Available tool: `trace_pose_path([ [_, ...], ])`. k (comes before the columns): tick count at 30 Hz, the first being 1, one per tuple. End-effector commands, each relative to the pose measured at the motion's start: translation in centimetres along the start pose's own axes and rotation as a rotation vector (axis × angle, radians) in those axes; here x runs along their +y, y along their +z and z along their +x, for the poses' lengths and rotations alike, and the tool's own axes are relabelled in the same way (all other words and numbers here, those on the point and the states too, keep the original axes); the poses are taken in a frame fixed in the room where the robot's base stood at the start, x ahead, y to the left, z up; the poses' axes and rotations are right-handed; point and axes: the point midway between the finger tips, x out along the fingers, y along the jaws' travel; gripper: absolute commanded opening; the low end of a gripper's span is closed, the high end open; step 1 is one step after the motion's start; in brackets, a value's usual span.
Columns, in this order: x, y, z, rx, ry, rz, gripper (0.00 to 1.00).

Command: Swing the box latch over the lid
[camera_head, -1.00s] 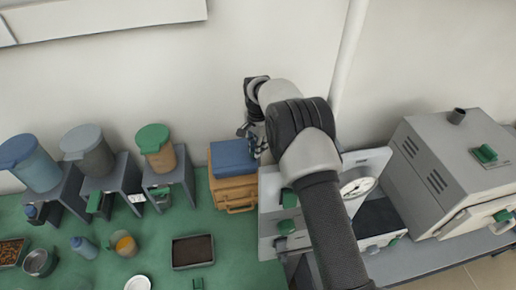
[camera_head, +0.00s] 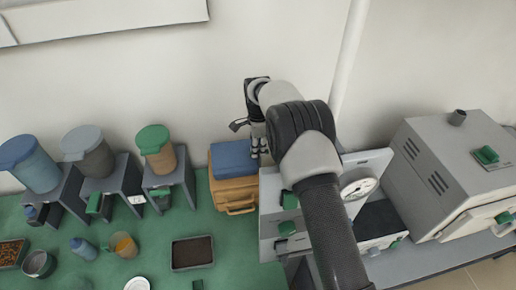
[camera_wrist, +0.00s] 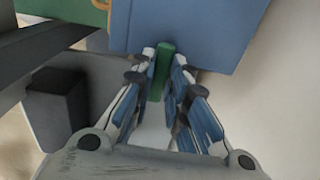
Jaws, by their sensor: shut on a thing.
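The box has a tan body (camera_head: 232,193) and a blue lid (camera_head: 234,158), and stands at the back edge of the green table in the head view. The lid is down on the body. In the wrist view the blue lid (camera_wrist: 190,22) fills the top middle. The green latch (camera_wrist: 162,70) is a narrow bar beside the lid's edge. My gripper (camera_wrist: 164,60) is shut on it, one fingertip on each side. In the head view my gripper (camera_head: 258,146) is at the box's right side, partly behind my arm; the latch is hidden there.
A grey panel with a dial (camera_head: 357,187) stands close right of the box. A grey furnace (camera_head: 445,170) is farther right. Left are stands with a green-lidded container (camera_head: 158,157) and other containers. A dark tray (camera_head: 193,251) lies in front. The wall is close behind.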

Motion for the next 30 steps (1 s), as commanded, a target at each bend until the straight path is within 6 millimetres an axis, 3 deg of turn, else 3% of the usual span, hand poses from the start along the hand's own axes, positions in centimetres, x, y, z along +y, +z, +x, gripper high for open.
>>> trace_pose_path([
  [9,-0.03,-0.06,-0.03,0.000,-0.001,0.004,0.00],
  [10,-0.03,-0.06,-0.03,0.000,-0.001,0.004,0.17],
  [18,-0.02,-0.04,-0.02,0.000,0.000,0.002,0.35],
  [30,-0.07,-0.01,-0.68,0.000,-0.002,0.001,0.35],
])
